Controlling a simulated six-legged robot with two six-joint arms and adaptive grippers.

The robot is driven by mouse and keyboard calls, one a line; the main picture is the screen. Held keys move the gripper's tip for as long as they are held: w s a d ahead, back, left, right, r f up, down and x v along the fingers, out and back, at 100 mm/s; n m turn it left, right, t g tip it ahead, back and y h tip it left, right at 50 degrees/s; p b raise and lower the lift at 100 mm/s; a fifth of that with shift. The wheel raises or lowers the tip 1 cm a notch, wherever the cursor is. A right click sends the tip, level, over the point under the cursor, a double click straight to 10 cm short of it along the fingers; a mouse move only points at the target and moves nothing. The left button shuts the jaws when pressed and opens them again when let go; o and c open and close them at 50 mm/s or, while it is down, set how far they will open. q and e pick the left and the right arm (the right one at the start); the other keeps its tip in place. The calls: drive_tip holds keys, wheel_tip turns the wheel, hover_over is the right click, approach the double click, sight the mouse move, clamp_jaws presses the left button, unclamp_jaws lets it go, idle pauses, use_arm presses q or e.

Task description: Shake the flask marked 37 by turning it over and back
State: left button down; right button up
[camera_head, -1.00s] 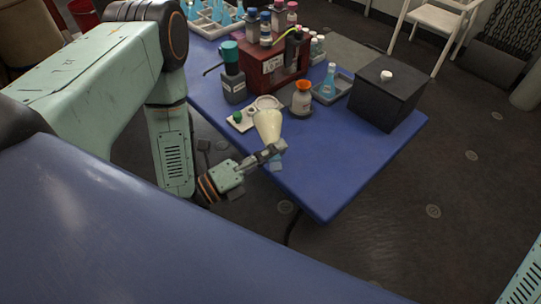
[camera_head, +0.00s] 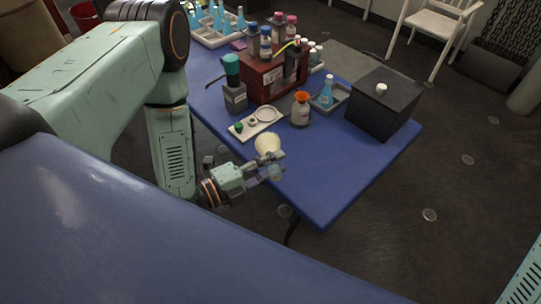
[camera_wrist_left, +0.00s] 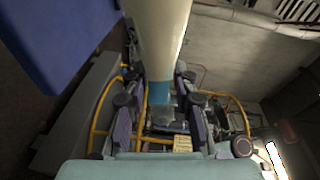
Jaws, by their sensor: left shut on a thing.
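A pale cream flask (camera_head: 267,143) is held in my left gripper (camera_head: 272,167) over the near left edge of the blue table. Its wide end is up and its narrow end is down between the fingers, with a bluish part below. In the left wrist view the flask (camera_wrist_left: 160,38) fills the upper middle, and its blue band (camera_wrist_left: 159,90) sits between the fingers of my left gripper (camera_wrist_left: 160,103). I cannot read a number on it. My right gripper is not in view.
The blue table (camera_head: 345,190) carries a white tray (camera_head: 246,128), a brown bottle with an orange top (camera_head: 300,112), a blue flask in a grey tray (camera_head: 326,92), a black box (camera_head: 383,110) and a dark red rack (camera_head: 268,80) of bottles. The table's near right corner is clear.

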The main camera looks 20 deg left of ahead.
use_arm(q)
drive_tip(key=n+p, duration=0.1)
drive_tip(key=n+g+p, duration=0.1)
drive_tip(key=n+p, duration=0.1)
drive_tip(key=shift+r+g, duration=0.2)
drive_tip(key=shift+g, duration=0.1)
drive_tip(key=shift+n+g+p, duration=0.4)
drive_tip(key=shift+n+p, duration=0.2)
drive_tip(key=shift+n, duration=0.4)
drive_tip(key=shift+f+n+g, duration=0.15)
drive_tip(key=shift+n+g, duration=0.15)
drive_tip(key=shift+n, duration=0.1)
drive_tip(key=shift+f, duration=0.1)
